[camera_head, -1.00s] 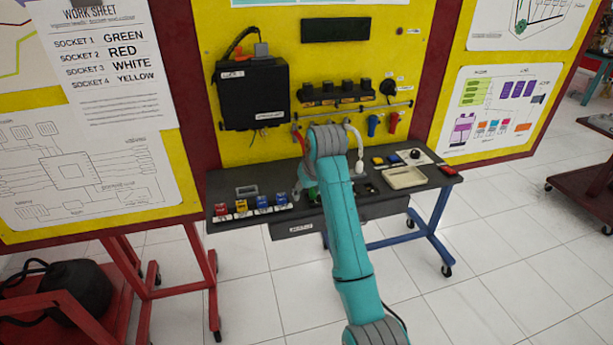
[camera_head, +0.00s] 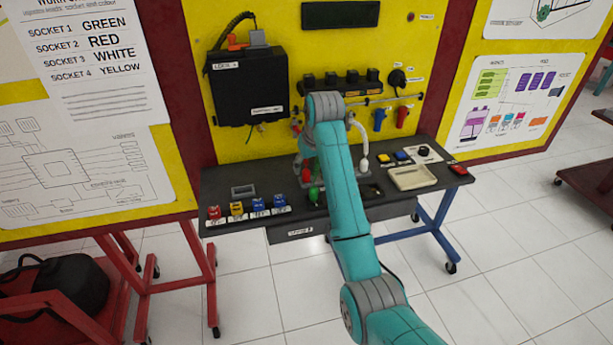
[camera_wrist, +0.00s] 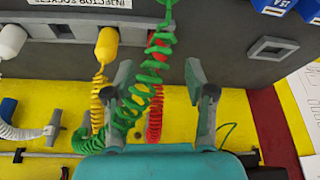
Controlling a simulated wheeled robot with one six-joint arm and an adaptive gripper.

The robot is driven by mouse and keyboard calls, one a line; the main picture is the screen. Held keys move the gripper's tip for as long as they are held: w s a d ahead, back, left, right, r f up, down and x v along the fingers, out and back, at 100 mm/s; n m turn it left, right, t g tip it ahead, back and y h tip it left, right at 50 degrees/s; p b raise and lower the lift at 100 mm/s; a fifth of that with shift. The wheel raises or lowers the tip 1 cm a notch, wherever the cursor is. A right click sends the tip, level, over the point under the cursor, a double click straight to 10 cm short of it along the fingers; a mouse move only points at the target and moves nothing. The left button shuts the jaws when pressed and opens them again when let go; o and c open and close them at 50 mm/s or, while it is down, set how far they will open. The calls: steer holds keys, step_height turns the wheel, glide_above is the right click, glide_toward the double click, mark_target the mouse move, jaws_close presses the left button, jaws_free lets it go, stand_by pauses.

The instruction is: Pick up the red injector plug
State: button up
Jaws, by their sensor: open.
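In the wrist view, my gripper (camera_wrist: 160,86) is open, with its two grey fingers apart. A green coiled cord (camera_wrist: 145,85) runs between the fingers, nearer the left one. A red coiled cord (camera_wrist: 155,120) hangs behind it, and the red injector plug is mostly hidden by the green coil. In the head view, the red injector plug (camera_head: 306,173) shows as a small red shape left of my arm, above a green plug (camera_head: 314,194).
A yellow plug (camera_wrist: 107,43) and a white plug (camera_wrist: 12,40) hang left in the wrist view. The dark bench (camera_head: 235,178) carries several coloured connector blocks at its left and a cream tray (camera_head: 412,179) at its right. A yellow panel stands behind.

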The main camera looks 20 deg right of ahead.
mark_target(307, 170)
steer(key=shift+x, duration=2.75)
steer(key=shift+d+r, duration=0.1)
steer(key=shift+d, duration=0.05)
steer(key=c, duration=1)
